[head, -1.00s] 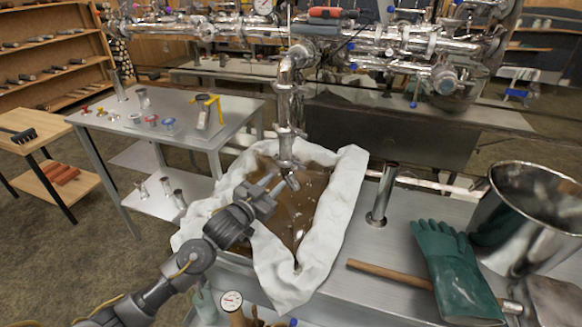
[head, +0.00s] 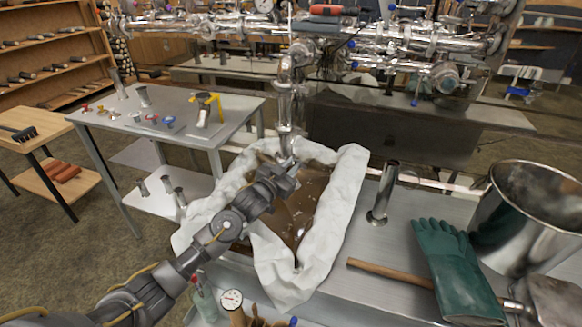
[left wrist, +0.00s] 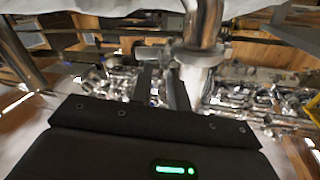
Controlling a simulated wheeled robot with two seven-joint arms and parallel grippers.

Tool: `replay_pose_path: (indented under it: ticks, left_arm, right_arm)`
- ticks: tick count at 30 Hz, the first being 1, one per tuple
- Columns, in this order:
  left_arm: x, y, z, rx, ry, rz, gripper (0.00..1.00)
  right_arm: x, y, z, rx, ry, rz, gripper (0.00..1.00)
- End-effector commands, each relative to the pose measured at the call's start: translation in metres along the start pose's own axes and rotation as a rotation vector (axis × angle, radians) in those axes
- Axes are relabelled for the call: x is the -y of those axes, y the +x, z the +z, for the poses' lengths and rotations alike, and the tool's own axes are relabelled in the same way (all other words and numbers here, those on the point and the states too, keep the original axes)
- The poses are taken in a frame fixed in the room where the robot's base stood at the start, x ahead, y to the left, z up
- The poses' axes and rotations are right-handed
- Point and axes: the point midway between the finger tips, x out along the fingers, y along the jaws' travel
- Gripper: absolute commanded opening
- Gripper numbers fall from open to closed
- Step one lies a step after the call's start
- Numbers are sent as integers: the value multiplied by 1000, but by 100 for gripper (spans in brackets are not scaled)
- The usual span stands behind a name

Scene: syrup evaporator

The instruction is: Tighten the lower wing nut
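A shiny vertical steel pipe (head: 285,100) comes down over the cloth-lined pan, with clamp joints along it. My left gripper (head: 289,172) is at the pipe's lower end, just above the brown liquid. In the left wrist view the pipe (left wrist: 205,22) and its clamp flange (left wrist: 201,56) are right beside the fingertips (left wrist: 160,72). The two dark fingers stand apart, with a gap between them. I cannot make out the lower wing nut; it is small or hidden by the gripper. Whether the fingers touch the clamp I cannot tell. My right gripper is not in view.
White cloth (head: 345,190) drapes the pan's rim around the brown liquid (head: 306,205). On the right are a short steel tube (head: 383,195), a wooden handle (head: 388,273), green gloves (head: 452,270) and a steel pot (head: 525,225). A side table (head: 185,107) holds small parts.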

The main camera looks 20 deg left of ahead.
Motion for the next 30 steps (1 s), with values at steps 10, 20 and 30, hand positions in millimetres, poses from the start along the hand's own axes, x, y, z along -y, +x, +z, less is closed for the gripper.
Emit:
replay_pose_path:
  ticks: [10,20,30]
  left_arm:
    - [0,0,0,0,1,0,0]
    - [-2,0,0,1,87,0,0]
    - [-7,0,1,2,369,0,0]
  right_arm:
    - [0,0,0,1,0,0,36]
    - [0,0,8,9,0,0,36]
    - [-5,3,20,8,-4,6,36]
